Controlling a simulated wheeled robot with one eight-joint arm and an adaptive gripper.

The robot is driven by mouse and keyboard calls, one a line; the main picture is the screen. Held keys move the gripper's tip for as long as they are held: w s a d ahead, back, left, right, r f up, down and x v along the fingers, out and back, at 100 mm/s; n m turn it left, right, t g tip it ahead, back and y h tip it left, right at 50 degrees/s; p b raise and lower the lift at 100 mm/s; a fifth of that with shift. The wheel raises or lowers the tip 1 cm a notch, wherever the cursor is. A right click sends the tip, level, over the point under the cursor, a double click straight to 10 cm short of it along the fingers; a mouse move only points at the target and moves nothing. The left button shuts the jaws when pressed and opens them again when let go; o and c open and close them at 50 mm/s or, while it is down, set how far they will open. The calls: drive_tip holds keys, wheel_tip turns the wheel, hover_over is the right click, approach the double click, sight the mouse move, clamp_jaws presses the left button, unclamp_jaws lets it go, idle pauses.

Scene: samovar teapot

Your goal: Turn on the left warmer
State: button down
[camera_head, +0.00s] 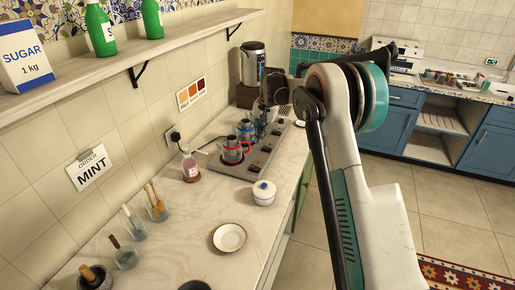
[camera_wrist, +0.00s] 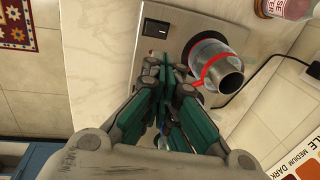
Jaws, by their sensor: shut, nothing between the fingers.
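The warmer unit is a long grey metal plate (camera_head: 237,171) on the counter. It also shows in the wrist view (camera_wrist: 196,20). A steel pot with a red band (camera_head: 233,152) stands on its near end, and a pot with a blue band (camera_head: 245,129) stands farther along. In the wrist view the red-banded pot (camera_wrist: 231,77) sits right of my fingers on a dark round burner. A black switch (camera_wrist: 156,28) lies on the plate just beyond my fingertips; its on or off state is unclear. My gripper (camera_wrist: 163,70) is shut and empty, pointing down at the plate.
A syrup bottle (camera_head: 190,167) stands left of the unit and a white lidded bowl (camera_head: 264,193) in front of it. A saucer (camera_head: 229,238) lies nearer. A shelf (camera_head: 140,55) overhangs the counter's left side. A tall urn (camera_head: 253,62) stands at the back.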

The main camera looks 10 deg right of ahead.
sight(257, 167)
drive_tip(key=f+b, duration=0.1)
drive_tip(key=f, duration=0.3)
drive_tip(key=w+a+f+b, duration=0.1)
drive_tip(key=f, duration=0.3)
drive_tip(key=a+f+b, duration=0.1)
drive_tip(key=f, duration=0.4)
drive_tip(key=shift+w, duration=0.15)
drive_tip(key=shift+w+a+f+g+h, duration=0.2)
drive_tip(key=shift+f+g+h, duration=0.1)
drive_tip(key=shift+f+h, duration=0.1)
drive_tip(key=shift+s+d+r, duration=0.1)
drive_tip(key=shift+s+d, duration=0.1)
drive_tip(key=shift+d, duration=0.1)
drive_tip(key=shift+s+d+r, duration=0.1)
drive_tip(key=shift+s+d, duration=0.25)
drive_tip(key=shift+d, duration=0.1)
wheel_tip(257, 167, up, 14)
drive_tip(key=s+d+p, duration=0.1)
drive_tip(key=d+p, duration=0.1)
drive_tip(key=p, duration=0.1)
drive_tip(key=shift+s, duration=0.2)
